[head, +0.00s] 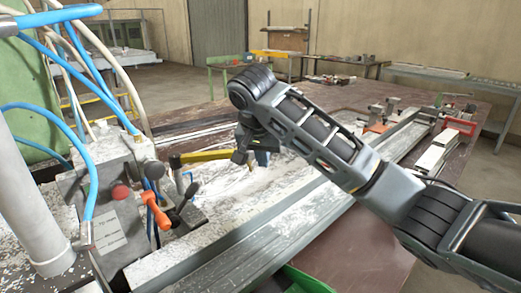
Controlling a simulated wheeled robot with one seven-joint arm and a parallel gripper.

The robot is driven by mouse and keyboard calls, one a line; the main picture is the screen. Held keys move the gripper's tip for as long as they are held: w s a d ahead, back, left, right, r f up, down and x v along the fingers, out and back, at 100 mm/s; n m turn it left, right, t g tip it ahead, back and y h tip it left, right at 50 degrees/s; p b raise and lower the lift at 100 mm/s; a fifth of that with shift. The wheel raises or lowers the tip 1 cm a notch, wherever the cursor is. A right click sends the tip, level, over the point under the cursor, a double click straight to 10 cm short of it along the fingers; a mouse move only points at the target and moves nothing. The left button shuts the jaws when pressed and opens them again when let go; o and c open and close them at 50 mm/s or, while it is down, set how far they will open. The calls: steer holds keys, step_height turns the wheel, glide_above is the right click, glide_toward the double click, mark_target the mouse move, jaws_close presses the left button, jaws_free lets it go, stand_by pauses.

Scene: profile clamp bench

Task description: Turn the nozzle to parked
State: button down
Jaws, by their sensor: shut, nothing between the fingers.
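A yellow bar (203,156), which looks like the nozzle, lies roughly level above the chip-strewn machine bed. Its left end meets a dark post (179,179), and its right end points toward my gripper. I cannot read any parked mark. My gripper (241,158) points downward at the bar's right end, shut and empty. It overlaps or nearly meets the bar's tip in the picture; whether they touch I cannot tell. The fingertips are small and dark here.
A control block with a red knob (120,191) and an orange-red lever (155,210) stands at left, below blue hoses (91,150). A long metal rail (250,245) crosses the front. Clamps (376,117) stand farther right.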

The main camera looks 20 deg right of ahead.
steer(key=shift+w+d+r+p, duration=0.15)
steer(key=shift+w+d+r, duration=0.1)
steer(key=shift+w+d, duration=0.4)
steer(key=shift+w+d+r+p, duration=0.2)
steer(key=shift+w+d, duration=0.2)
steer(key=shift+w, duration=0.4)
steer(key=shift+w+d, duration=0.1)
steer(key=shift+w, duration=0.15)
